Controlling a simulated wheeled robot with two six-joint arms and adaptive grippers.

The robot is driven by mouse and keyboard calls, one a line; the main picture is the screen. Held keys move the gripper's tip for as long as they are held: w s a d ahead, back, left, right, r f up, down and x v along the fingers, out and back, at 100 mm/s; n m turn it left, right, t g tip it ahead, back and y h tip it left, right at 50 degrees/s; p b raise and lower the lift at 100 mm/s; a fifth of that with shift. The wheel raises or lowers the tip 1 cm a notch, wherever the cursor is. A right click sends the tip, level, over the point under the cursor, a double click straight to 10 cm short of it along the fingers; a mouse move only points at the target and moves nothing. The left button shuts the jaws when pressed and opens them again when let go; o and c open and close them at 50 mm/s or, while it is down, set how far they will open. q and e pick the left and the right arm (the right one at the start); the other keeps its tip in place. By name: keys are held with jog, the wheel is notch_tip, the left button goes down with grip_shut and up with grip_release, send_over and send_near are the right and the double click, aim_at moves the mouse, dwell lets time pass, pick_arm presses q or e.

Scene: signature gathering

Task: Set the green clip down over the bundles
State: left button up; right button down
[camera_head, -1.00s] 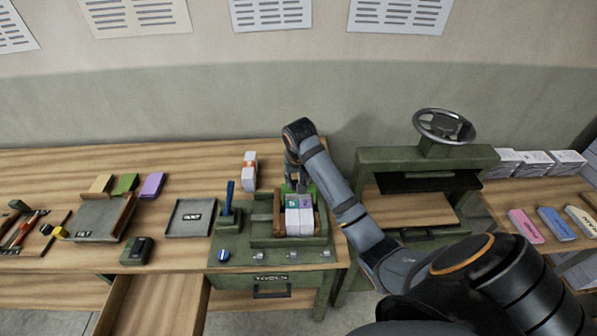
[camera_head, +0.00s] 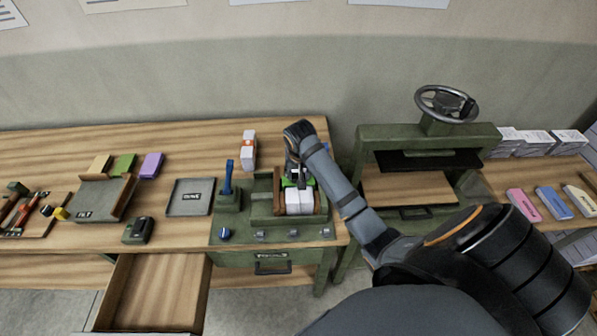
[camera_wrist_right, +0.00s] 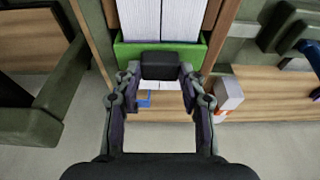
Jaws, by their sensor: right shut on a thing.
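The green clip (camera_head: 286,183) is at the far end of the white bundles (camera_head: 299,202), which sit side by side in the green press fixture (camera_head: 262,205). My right gripper (camera_head: 299,180) is over the clip, pointing down. In the right wrist view the clip (camera_wrist_right: 130,53) spans the ends of the bundles (camera_wrist_right: 160,20), and the gripper (camera_wrist_right: 160,75) is shut on its dark block-like grip. I cannot tell whether the clip is fully seated. My left gripper is not in view.
A wheeled press (camera_head: 428,150) stands to the right. An open drawer (camera_head: 155,290) juts out at front left.

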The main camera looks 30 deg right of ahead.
jog(key=shift+w+d+f, duration=0.1)
jog(key=shift+d+f, duration=0.05)
jog(key=shift+f, duration=0.1)
dwell(0.4)
jog(key=c, duration=0.7)
grip_release()
jog(key=v, duration=0.7)
jog(key=shift+r, duration=0.25)
